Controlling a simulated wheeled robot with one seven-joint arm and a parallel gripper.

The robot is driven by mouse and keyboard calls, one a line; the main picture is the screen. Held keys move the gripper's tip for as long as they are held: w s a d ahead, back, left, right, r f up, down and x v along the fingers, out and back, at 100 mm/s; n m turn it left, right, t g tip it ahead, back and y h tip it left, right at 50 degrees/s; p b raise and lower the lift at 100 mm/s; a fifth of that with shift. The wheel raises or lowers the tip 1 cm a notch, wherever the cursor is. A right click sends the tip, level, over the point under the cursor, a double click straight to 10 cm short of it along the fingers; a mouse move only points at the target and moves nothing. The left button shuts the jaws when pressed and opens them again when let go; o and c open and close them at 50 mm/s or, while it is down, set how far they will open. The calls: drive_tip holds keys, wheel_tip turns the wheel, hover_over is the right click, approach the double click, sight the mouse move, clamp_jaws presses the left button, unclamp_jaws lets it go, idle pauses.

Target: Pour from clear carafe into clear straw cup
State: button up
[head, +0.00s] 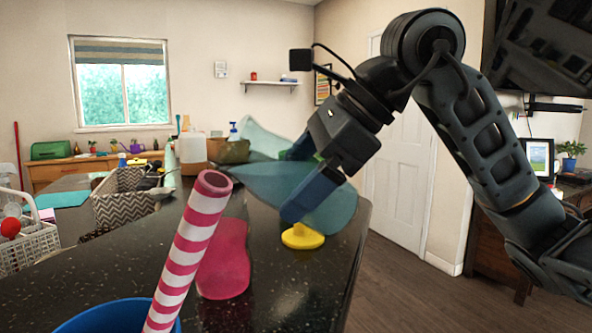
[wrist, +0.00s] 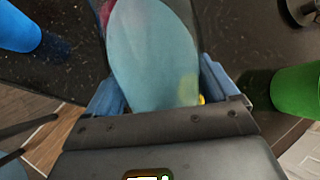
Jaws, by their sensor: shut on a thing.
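A translucent teal carafe (head: 265,180) is held by my gripper (head: 290,215) above the right part of the dark counter. Its body is tilted, and part of it is hidden behind the blue fingers. In the wrist view the carafe (wrist: 150,50) fills the space between the fingers of my gripper (wrist: 160,95), which is shut on it. A blue cup (head: 120,317) stands at the bottom edge of the head view, mostly cut off, with a pink-and-white striped straw (head: 187,250) rising in front of the carafe. I cannot tell any clear straw cup apart from it.
A magenta flat piece (head: 224,262) lies on the counter (head: 290,290) behind the straw. A yellow round object (head: 302,236) sits below the carafe. A patterned basket (head: 120,205) and a white basket (head: 28,240) stand at left. A green object (wrist: 297,90) is at right in the wrist view.

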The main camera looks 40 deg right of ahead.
drive_tip(key=shift+d+r+g+h+p, duration=0.1)
drive_tip(key=shift+r+g+h+p, duration=0.3)
drive_tip(key=shift+p, duration=0.85)
drive_tip(key=shift+s+d+f+h+b, duration=0.2)
drive_tip(key=shift+h+b, duration=0.1)
drive_tip(key=shift+b, duration=0.15)
drive_tip(key=shift+r+n+h+b, duration=0.15)
drive_tip(key=shift+n+h+b, duration=0.15)
drive_tip(key=shift+b, duration=1)
idle(2.6)
idle(0.3)
drive_tip(key=shift+a+f+y+b, duration=0.1)
drive_tip(key=shift+f+y+b, duration=0.4)
drive_tip(key=shift+b, duration=0.6)
drive_tip(key=f+t+y+b, duration=0.1)
drive_tip(key=b, duration=0.3)
drive_tip(key=f+m+t+y+b, duration=0.1)
drive_tip(key=y+b, duration=0.1)
drive_tip(key=b, duration=0.2)
drive_tip(key=shift+w+a+f, duration=0.2)
drive_tip(key=shift+a+f, duration=0.2)
